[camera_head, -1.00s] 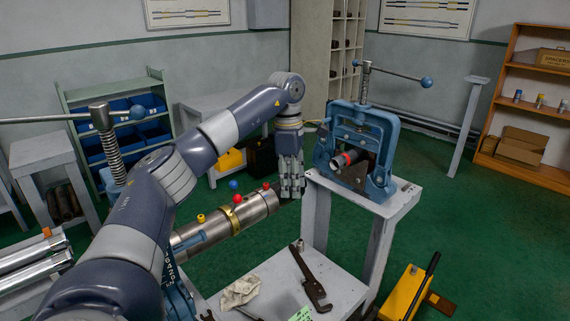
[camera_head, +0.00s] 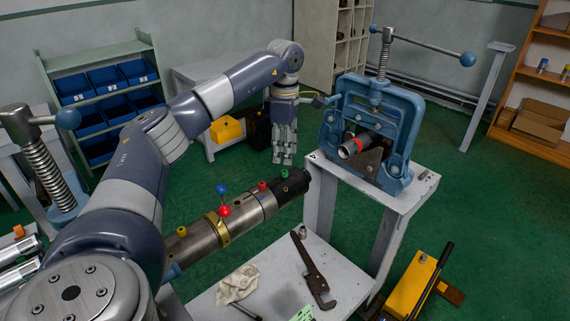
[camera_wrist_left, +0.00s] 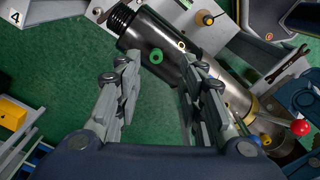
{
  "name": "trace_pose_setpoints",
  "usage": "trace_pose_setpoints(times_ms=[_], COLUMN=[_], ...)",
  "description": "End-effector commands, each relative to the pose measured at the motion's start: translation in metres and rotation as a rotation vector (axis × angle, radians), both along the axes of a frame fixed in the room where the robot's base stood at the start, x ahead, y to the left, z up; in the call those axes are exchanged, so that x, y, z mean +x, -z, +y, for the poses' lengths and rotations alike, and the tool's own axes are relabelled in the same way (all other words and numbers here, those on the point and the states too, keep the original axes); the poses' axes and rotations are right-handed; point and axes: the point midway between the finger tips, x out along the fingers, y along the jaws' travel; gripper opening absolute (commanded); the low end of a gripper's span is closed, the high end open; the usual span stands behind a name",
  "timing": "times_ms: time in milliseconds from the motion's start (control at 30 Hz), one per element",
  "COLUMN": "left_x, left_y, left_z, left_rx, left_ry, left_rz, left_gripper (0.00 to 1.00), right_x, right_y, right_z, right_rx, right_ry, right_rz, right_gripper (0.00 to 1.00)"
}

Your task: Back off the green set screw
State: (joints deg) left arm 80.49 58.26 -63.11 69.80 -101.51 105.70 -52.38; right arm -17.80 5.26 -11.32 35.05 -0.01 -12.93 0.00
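The green set screw (camera_head: 284,173) stands on top near the dark threaded end of a steel pipe assembly (camera_head: 240,212). In the left wrist view the green screw (camera_wrist_left: 156,57) appears as a green ring on the pipe (camera_wrist_left: 160,42), beyond and between my fingers. My left gripper (camera_head: 284,161) hangs with fingers down, above and behind the pipe end in the head view. In the left wrist view its fingers (camera_wrist_left: 162,97) are spread, with nothing between them. No contact with the screw shows. My right gripper is not in view.
A red ball (camera_head: 224,211), blue ball (camera_head: 221,188), red screw (camera_head: 262,186) and yellow screw (camera_head: 182,231) stand on the pipe. A blue vise (camera_head: 375,120) holds another pipe on a grey stand. A wrench (camera_head: 314,272) and rag (camera_head: 238,285) lie on a low table.

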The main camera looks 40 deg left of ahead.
Motion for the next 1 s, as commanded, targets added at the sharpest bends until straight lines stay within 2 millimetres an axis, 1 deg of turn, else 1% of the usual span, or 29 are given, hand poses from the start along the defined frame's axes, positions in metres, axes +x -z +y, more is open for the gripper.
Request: trace_pose_setpoints(times_ms=[33, 133, 233, 300, 400, 500, 567, 700, 733, 767, 800, 867, 900, 1000], left_x=[-0.002, -0.001, -0.001, 0.000, 0.000, 0.000, 0.000, 0.000, 0.000, 0.000, 0.000, 0.000, 0.000, 0.000], left_y=[0.011, 0.029, 0.043, 0.051, 0.057, 0.060, 0.061, 0.061, 0.061, 0.061, 0.060, 0.060, 0.060, 0.060], left_z=[0.000, 0.001, 0.001, 0.001, 0.001, 0.001, 0.001, 0.001, 0.001, 0.001, 0.001, 0.001, 0.001, 0.000], left_rx=[0.000, 0.001, 0.000, 0.000, 0.000, 0.001, 0.001, 0.001, 0.001, 0.001, 0.001, 0.001, 0.000, 0.000], left_ry=[-0.001, -0.002, -0.002, -0.002, -0.002, -0.002, -0.001, -0.001, -0.001, -0.001, -0.001, -0.001, -0.001, -0.001], left_rz=[0.006, 0.005, 0.004, 0.002, 0.001, 0.000, 0.000, 0.000, 0.000, 0.000, 0.000, 0.000, 0.000, 0.000], left_gripper=[0.36, 0.36, 0.36, 0.36, 0.36, 0.36, 0.36, 0.36, 0.34, 0.27, 0.18, 0.05, 0.00, 0.00], right_x=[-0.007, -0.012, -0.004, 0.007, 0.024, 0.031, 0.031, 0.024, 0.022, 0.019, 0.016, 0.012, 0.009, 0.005], right_y=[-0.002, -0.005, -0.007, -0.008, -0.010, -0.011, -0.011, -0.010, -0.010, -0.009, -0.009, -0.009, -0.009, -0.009], right_z=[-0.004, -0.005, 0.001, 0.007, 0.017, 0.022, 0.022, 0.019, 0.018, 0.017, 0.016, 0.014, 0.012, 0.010], right_rx=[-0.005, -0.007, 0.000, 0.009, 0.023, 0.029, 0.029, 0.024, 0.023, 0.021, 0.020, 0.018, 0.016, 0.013], right_ry=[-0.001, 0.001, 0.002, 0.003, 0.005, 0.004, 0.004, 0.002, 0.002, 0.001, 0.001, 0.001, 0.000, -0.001], right_rz=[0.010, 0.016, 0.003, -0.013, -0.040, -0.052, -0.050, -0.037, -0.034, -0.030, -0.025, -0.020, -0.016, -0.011], right_gripper=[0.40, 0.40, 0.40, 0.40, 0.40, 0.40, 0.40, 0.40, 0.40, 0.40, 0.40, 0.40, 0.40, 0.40])
